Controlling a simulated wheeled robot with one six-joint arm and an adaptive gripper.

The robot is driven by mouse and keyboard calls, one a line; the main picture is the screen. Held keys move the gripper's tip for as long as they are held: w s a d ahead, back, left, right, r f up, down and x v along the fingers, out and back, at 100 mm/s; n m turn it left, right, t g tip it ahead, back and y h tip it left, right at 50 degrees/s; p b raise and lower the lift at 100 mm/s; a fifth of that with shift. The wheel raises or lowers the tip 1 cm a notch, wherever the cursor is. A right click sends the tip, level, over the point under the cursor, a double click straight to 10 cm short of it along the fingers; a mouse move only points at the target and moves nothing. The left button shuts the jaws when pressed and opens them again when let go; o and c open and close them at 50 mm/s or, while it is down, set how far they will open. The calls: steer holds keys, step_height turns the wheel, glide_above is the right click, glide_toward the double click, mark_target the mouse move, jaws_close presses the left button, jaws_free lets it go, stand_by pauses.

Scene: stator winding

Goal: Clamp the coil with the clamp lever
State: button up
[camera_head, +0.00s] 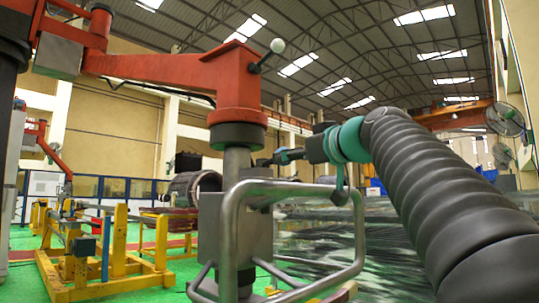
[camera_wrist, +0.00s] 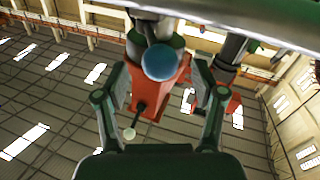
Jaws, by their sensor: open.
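My gripper (camera_head: 266,160) reaches left from the end of my arm, beside the grey steel column under an orange machine head (camera_head: 238,85). In the wrist view my gripper (camera_wrist: 161,66) is open, its two fingers apart. A round blue-grey knob (camera_wrist: 160,63) shows between the fingertips, apparently ungripped; I cannot tell whether it belongs to the clamp lever. A dark lever with a pale ball (camera_head: 278,45) sticks out of the orange head; its ball also shows in the wrist view (camera_wrist: 129,133). I cannot make out the coil to be clamped with certainty.
A bent steel tube frame (camera_head: 362,225) surrounds the column's front and right, close below my gripper. Yellow stands (camera_head: 105,270) fill the left floor. A dark ribbed cylinder (camera_head: 193,187) stands behind. A thick grey bar (camera_wrist: 240,10) crosses the wrist view's top.

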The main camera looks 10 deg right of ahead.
steer(key=shift+p+x, duration=0.4)
steer(key=shift+x, duration=1.75)
jaws_close()
